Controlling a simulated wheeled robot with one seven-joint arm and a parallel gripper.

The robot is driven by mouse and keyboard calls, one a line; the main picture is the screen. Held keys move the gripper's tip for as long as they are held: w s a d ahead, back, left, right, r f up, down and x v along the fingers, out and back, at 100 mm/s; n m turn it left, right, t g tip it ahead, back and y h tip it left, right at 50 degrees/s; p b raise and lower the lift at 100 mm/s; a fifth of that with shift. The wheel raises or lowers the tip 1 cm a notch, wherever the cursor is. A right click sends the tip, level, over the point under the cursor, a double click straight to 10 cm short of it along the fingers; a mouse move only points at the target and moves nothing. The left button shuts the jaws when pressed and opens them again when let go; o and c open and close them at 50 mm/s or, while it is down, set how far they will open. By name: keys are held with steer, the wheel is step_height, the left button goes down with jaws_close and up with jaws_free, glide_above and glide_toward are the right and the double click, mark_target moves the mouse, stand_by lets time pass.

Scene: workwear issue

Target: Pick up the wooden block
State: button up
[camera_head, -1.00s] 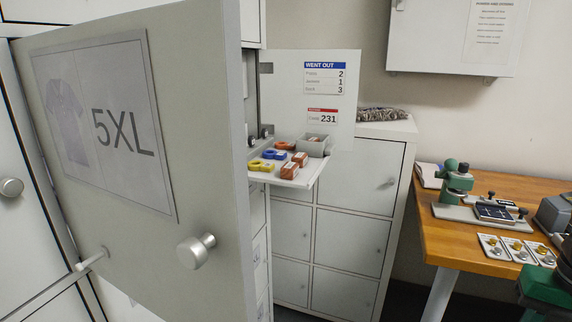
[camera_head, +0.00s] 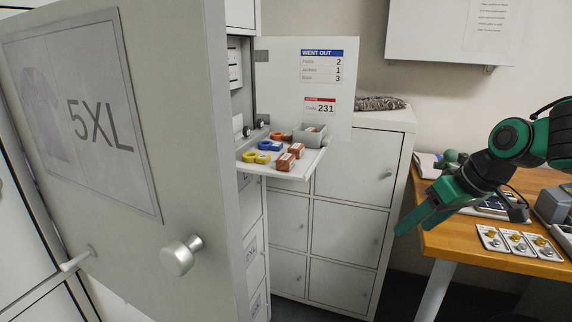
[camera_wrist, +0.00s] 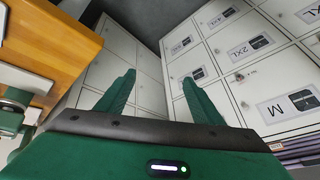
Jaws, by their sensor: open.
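Two small brown blocks with pale labels, (camera_head: 296,150) and (camera_head: 285,161), lie on the fold-down shelf (camera_head: 306,169) of the open locker; they look like wood, but I cannot tell for sure. My gripper (camera_head: 408,226) points down and left in front of the workbench, well to the right of the shelf and lower than it. In the wrist view my gripper (camera_wrist: 158,82) has its two green fingers spread with nothing between them. No block shows in the wrist view.
Blue and yellow pieces (camera_head: 264,145) and a grey bin (camera_head: 309,134) share the shelf. A large open 5XL door (camera_head: 195,110) stands at left. The wooden workbench (camera_head: 450,240) is at right, with cards (camera_head: 517,243) on it. White lockers (camera_head: 350,230) stand below the shelf.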

steer(key=w+a+r+n+y, duration=0.45)
steer(key=w+a, duration=0.25)
steer(key=a, duration=0.2)
steer(key=n+y, duration=0.5)
steer(key=n, duration=0.1)
glide_toward(293, 159)
steer(key=shift+m+h, duration=0.25)
steer(key=shift+x, duration=5)
steer(key=shift+s+a+r, duration=0.1)
steer(key=shift+r, duration=0.1)
steer(key=c, duration=1.1)
